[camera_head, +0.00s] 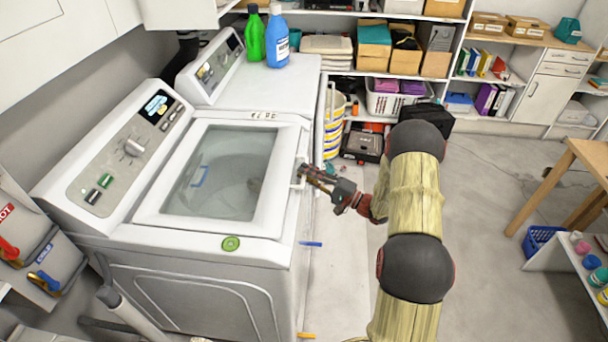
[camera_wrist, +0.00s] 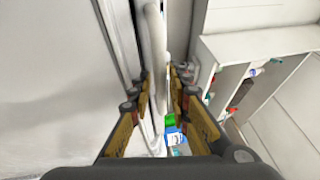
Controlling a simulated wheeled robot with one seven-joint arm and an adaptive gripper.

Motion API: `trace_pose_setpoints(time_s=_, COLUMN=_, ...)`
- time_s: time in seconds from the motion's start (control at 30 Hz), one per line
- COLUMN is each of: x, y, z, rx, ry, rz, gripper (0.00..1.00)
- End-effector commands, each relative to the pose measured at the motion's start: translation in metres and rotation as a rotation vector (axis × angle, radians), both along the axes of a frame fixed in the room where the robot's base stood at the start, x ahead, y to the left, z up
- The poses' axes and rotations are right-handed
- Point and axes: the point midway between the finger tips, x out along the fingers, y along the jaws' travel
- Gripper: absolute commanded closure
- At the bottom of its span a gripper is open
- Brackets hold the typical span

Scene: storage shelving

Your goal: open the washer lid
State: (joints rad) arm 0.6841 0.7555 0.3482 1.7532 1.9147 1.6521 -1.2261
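The washer (camera_head: 265,250) is white and stands at the left in the head view. Its lid (camera_head: 150,207) has a white frame around a glass pane and lies flat and closed. A white handle (camera_head: 298,174) sticks out at the lid's right edge. My gripper (camera_head: 305,172) is at this handle, reaching in from the right. In the wrist view, a white bar that looks like the handle (camera_wrist: 154,45) runs between the two fingers of my gripper (camera_wrist: 160,82). The fingers are apart, one on each side of it. Whether either finger touches it is not clear.
A second white machine (camera_head: 262,92) stands behind the washer, with a green bottle (camera_head: 255,38) and a blue bottle (camera_head: 277,42) on top. A striped bin (camera_head: 333,125) stands beside it. A wooden table (camera_head: 590,155) is at the right. The floor between is mostly clear.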

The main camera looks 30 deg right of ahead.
Motion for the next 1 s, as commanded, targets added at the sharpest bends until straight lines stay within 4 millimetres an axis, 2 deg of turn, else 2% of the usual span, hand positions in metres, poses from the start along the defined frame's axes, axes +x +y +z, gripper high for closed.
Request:
trace_pose_setpoints(time_s=0.13, x=0.0067, y=0.0048, z=0.0011, rx=0.001, ry=0.001, rz=0.0, gripper=0.81)
trace_pose_setpoints(time_s=0.4, x=0.0075, y=0.0051, z=0.0016, rx=0.001, ry=0.001, rz=-0.001, gripper=0.82)
trace_pose_setpoints(time_s=0.73, x=0.0073, y=0.0051, z=0.0013, rx=0.001, ry=0.002, rz=0.0, gripper=1.0)
trace_pose_setpoints(time_s=1.0, x=0.0072, y=0.0052, z=0.0009, rx=0.001, ry=0.002, rz=0.0, gripper=1.0)
